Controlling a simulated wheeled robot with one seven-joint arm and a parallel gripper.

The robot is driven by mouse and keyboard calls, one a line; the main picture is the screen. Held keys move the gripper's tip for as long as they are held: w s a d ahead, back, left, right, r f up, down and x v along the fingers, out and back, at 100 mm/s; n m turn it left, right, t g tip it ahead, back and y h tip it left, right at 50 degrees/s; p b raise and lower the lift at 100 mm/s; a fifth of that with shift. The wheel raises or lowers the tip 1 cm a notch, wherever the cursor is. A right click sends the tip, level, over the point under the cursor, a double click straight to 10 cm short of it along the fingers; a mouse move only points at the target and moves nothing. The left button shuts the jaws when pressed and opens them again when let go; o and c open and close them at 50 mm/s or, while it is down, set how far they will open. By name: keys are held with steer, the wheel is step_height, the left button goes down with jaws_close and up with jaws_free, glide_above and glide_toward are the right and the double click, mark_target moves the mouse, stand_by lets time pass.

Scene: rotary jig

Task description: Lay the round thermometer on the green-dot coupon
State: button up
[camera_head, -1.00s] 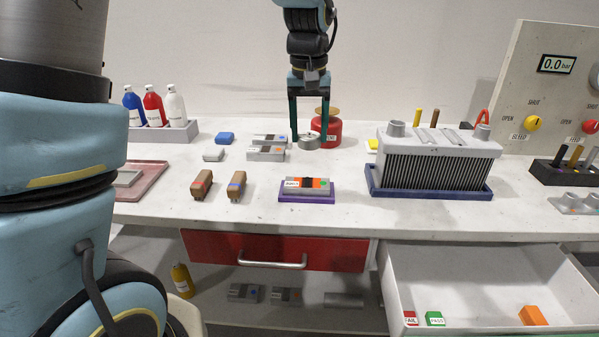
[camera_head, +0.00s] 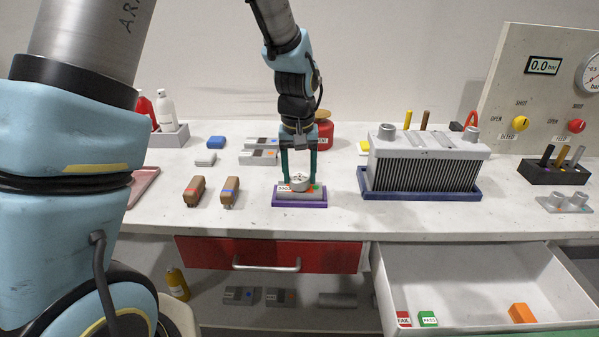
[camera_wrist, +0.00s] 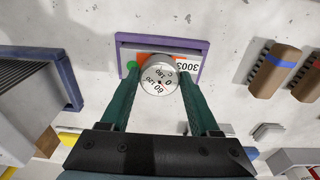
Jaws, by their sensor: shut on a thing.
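My gripper (camera_head: 299,178) is shut on the round thermometer (camera_head: 299,182), a pale disc with a numbered dial. The dial faces up in the wrist view (camera_wrist: 160,76), between the two green fingers. The thermometer is over the middle of the green-dot coupon (camera_head: 313,193), a grey block with an orange patch, a "3003" label and a green dot (camera_wrist: 132,65). The coupon lies in a purple tray (camera_head: 299,206). The thermometer hides the coupon's middle. I cannot tell whether it touches the coupon or is just above it.
Two brown blocks (camera_head: 195,191) stand left of the tray. Grey coupons (camera_head: 258,158) and a red canister (camera_head: 325,135) are behind. A finned grey unit (camera_head: 425,168) in a blue tray is at right. An open drawer (camera_head: 470,285) juts out below the bench.

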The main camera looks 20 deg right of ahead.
mark_target(298, 180)
steer(key=shift+f, duration=0.2)
steer(key=o, duration=1.4)
step_height(298, 180, up, 12)
steer(key=b, duration=0.2)
steer(key=s+a+f+n, duration=0.1)
steer(key=a+f, duration=0.1)
steer(key=a, duration=0.8)
steer(key=s+a+f+n, duration=0.1)
steer(key=a+f, duration=0.2)
steer(key=a, duration=0.7)
steer(key=s+a+f+n+t, duration=0.1)
steer(key=a+f, duration=0.2)
steer(key=a, duration=0.8)
steer(key=shift+s+n, duration=0.2)
steer(key=shift+n, duration=0.2)
